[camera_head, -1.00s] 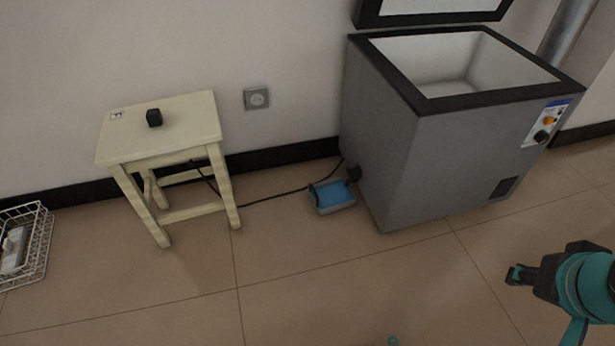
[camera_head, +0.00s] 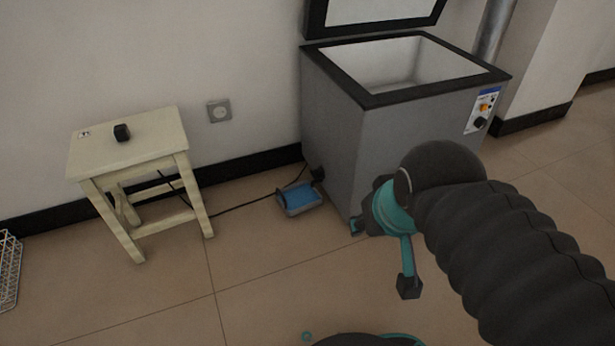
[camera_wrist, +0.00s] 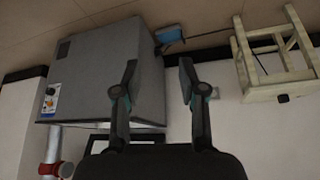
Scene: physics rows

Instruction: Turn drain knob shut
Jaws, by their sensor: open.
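My gripper (camera_head: 357,226) is in front of the freezer's lower front corner, right of the tray and apart from the knob in the picture. In the wrist view my gripper (camera_wrist: 158,67) is open and empty, with the freezer (camera_wrist: 112,85) and blue tray (camera_wrist: 168,34) beyond it.
A cream stool (camera_head: 140,140) with a small black object (camera_head: 121,132) stands left. A black cable runs along the floor from the stool towards the knob. A wall socket (camera_head: 219,111) is behind. A wire basket (camera_head: 8,270) is far left. Floor between stool and tray is mostly clear.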

